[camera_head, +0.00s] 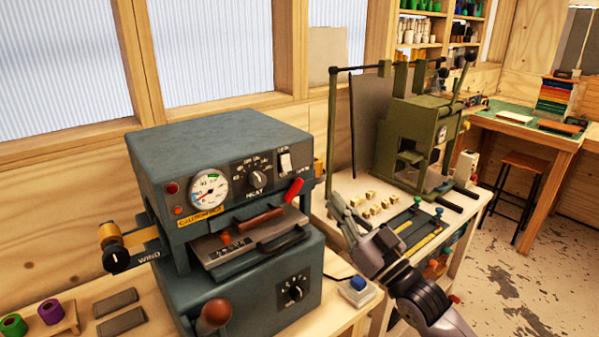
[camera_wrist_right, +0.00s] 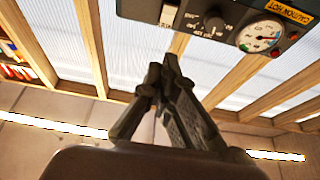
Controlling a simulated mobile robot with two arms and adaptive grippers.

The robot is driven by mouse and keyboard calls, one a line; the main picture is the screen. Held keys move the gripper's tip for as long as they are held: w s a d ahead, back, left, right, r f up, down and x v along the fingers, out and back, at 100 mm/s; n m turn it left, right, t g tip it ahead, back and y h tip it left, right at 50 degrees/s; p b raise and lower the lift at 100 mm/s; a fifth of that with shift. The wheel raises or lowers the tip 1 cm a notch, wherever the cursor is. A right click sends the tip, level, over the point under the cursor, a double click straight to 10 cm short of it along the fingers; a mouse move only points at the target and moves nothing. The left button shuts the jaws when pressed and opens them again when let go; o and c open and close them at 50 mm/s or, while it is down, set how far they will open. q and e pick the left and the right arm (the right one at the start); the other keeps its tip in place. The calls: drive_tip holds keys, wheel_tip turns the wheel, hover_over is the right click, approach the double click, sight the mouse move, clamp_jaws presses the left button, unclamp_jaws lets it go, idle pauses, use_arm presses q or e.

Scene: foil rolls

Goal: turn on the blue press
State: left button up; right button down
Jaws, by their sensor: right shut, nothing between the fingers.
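The blue-grey press (camera_head: 222,140) stands on the bench at the left of the head view. Its upper front panel has a round gauge (camera_head: 208,188), a heat knob (camera_head: 257,178) and a pale rocker switch (camera_head: 285,162) near the right edge. The rocker switch also shows at the top of the right wrist view (camera_wrist_right: 168,13). My right gripper (camera_head: 338,206) is shut and empty, to the right of the press and apart from it. In the right wrist view its fingertips (camera_wrist_right: 162,76) point up toward the switch, with a gap between. My left gripper is not in view.
A red-handled lever (camera_head: 293,190) sticks out below the switch, near my right gripper. A blue button box (camera_head: 357,286) lies on the bench. A green press (camera_head: 412,135) and several small blocks (camera_head: 372,203) stand behind my right arm.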

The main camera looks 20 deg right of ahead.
drive_tip(key=p, duration=0.4)
approach(288, 160)
wheel_tip(288, 160, up, 4)
drive_tip(key=shift+w+a+f+p, duration=0.15)
drive_tip(key=shift+w+a+f, duration=0.15)
drive_tip(key=shift+w, duration=0.45)
drive_tip(key=shift+w+a+f+p, duration=0.15)
drive_tip(key=shift+w+a, duration=0.1)
drive_tip(key=shift+w, duration=0.5)
drive_tip(key=shift+w+a+f+p, duration=0.1)
drive_tip(key=shift+w+a+f, duration=0.2)
drive_tip(key=shift+w, duration=0.45)
drive_tip(key=b, duration=0.3)
drive_tip(key=f+t+b, duration=0.1)
drive_tip(key=b, duration=0.1)
drive_tip(key=shift+w+a+f+b, duration=0.15)
drive_tip(key=shift+w+f+b, duration=0.1)
drive_tip(key=shift+w+b, duration=0.15)
drive_tip(key=shift+r+p, duration=0.4)
drive_tip(key=shift+p, duration=0.2)
drive_tip(key=shift+s, duration=0.1)
